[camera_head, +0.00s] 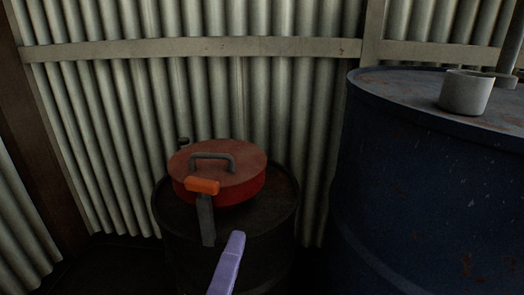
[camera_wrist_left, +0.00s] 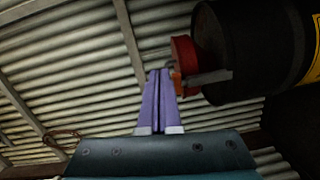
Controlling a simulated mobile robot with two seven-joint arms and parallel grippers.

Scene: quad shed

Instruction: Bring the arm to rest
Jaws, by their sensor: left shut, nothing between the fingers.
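My left gripper (camera_head: 236,243) comes in at the bottom of the head view. It also shows in the left wrist view (camera_wrist_left: 158,75), where its two purple fingers lie together with nothing between them. In the head view it is in front of a dark drum (camera_head: 262,245), and its tip shows just right of a grey handle or strap below an orange grip. Whether it touches anything cannot be told. My right gripper is in neither view.
A round red container (camera_head: 248,178) with a grey handle and an orange-gripped lever (camera_head: 202,186) sits on the dark drum. A larger blue drum (camera_head: 410,185) stands at right, with a grey cup (camera_head: 466,93) on top. Corrugated walls (camera_head: 270,85) close off the back and left.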

